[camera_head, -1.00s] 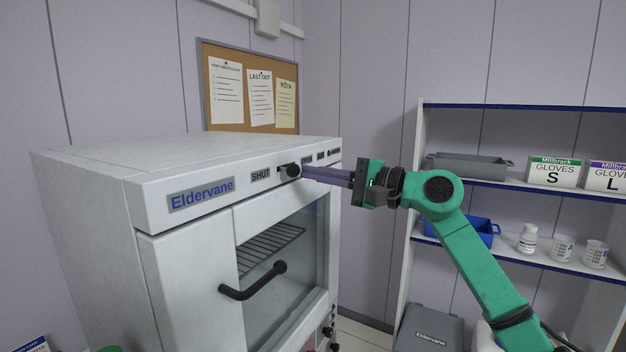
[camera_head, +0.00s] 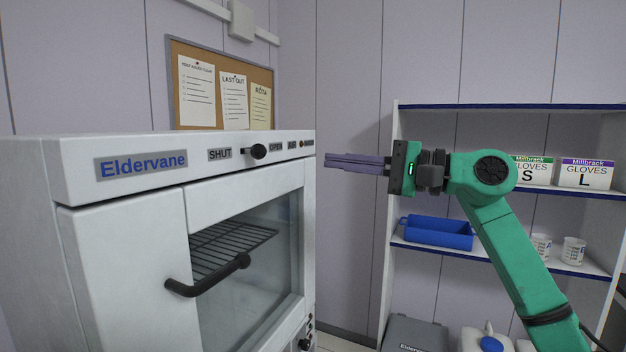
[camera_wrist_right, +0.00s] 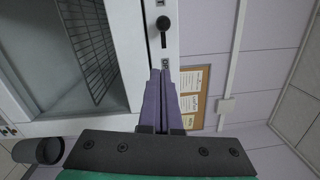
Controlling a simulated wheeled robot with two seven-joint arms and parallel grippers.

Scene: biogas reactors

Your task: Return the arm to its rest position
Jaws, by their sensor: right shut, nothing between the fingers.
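My right gripper (camera_head: 330,161) is shut and empty, its purple fingers pointing left, on the green right arm. It is in the air, to the right of the front of the white Eldervane cabinet (camera_head: 120,230) and apart from its black knob (camera_head: 258,152). In the right wrist view the shut fingers (camera_wrist_right: 160,75) point up toward the cabinet front, with the knob (camera_wrist_right: 163,22) beyond their tips. The knob sits between the SHUT and OPEN labels. My left gripper does not show.
A shelf unit (camera_head: 500,106) stands behind my right arm, with a blue tray (camera_head: 437,232), glove boxes (camera_head: 586,174) and beakers (camera_head: 573,250). The cabinet's black door handle (camera_head: 208,277) juts out. A grey case (camera_head: 415,334) is low under the shelves. A notice board (camera_head: 222,84) hangs behind.

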